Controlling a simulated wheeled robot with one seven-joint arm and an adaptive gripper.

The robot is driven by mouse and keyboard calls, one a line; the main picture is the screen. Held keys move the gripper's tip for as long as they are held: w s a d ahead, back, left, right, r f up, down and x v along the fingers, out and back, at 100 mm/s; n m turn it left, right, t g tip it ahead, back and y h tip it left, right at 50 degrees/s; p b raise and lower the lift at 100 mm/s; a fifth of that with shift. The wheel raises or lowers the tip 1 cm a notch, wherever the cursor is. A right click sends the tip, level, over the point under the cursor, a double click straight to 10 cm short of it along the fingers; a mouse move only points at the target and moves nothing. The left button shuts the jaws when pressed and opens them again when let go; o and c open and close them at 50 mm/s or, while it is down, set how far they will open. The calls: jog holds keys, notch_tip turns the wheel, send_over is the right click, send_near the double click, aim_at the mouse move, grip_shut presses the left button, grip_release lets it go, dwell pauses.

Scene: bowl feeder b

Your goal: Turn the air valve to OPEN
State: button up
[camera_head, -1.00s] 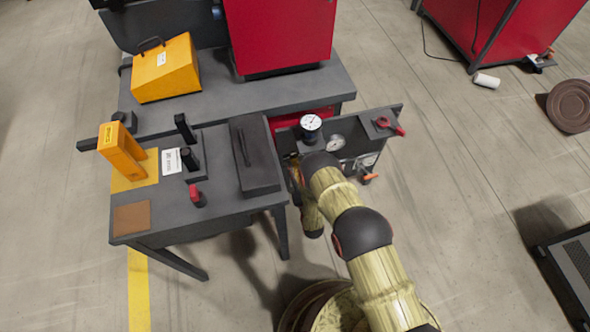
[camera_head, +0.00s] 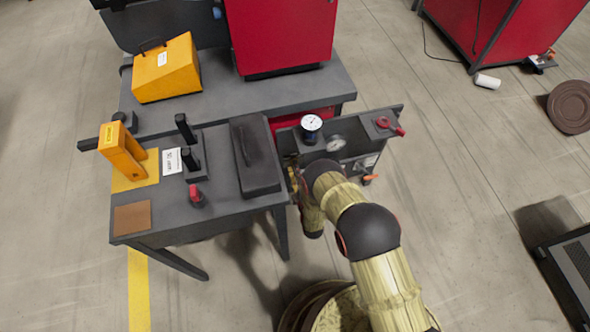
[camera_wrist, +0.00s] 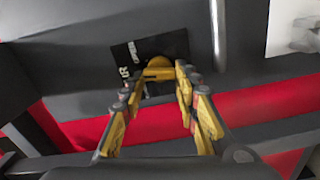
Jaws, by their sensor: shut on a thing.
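The air valve's yellow handle (camera_wrist: 158,63) shows in the wrist view in front of a black label plate (camera_wrist: 122,54) with white lettering that reads "AIR" and what looks like "OPEN". My gripper (camera_wrist: 157,76) is shut on the handle, with one yellow finger on each side of it. The fingers hide part of the handle, so its exact angle is hard to tell.
Two round gauges, one upright (camera_head: 311,123) and one lower (camera_head: 337,143), sit on the panel close to my arm. A red-handled part (camera_head: 384,123) and an orange-handled part (camera_head: 369,178) are to the right. The grey bench (camera_head: 235,210) stands close on the left.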

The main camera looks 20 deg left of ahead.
jog(key=m, duration=0.6)
jog(key=shift+d+r+m, duration=0.1)
jog(key=shift+m, duration=0.5)
jog(key=o, duration=1.2)
jog(key=shift+c, duration=0.2)
jog(key=v, duration=1.2)
